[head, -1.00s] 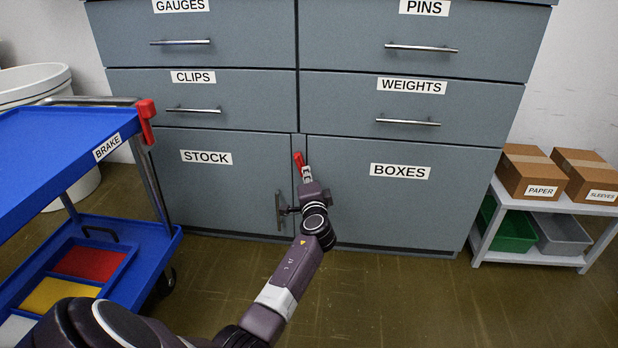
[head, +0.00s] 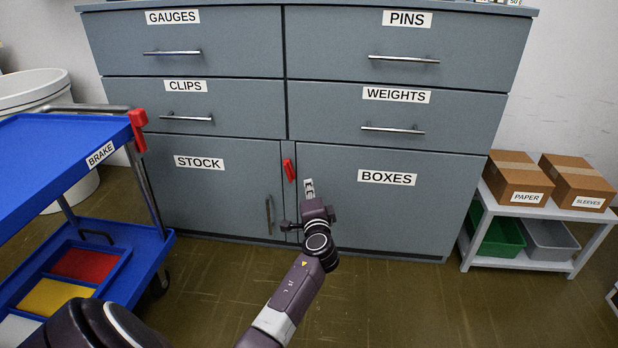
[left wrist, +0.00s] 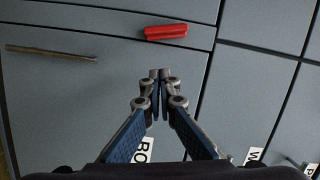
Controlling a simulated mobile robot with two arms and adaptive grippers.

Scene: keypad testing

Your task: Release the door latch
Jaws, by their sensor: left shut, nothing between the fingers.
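The door latch is a small red bar (head: 289,170) on the strip between the STOCK door (head: 205,200) and the BOXES door (head: 400,215). It stands nearly upright in the head view. In the left wrist view the red latch (left wrist: 165,32) lies beyond my fingertips, with a gap between. My left gripper (head: 309,187) is shut and empty in front of the BOXES door's left edge, right of and slightly below the latch. Its closed fingertips also show in the left wrist view (left wrist: 160,74). Both doors look shut. My right gripper is not in view.
The STOCK door's vertical handle (head: 269,215) is left of my gripper. A blue cart (head: 60,150) with a red brake lever (head: 138,130) stands at the left. A white shelf (head: 545,210) with boxes stands at the right. The floor before the cabinet is clear.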

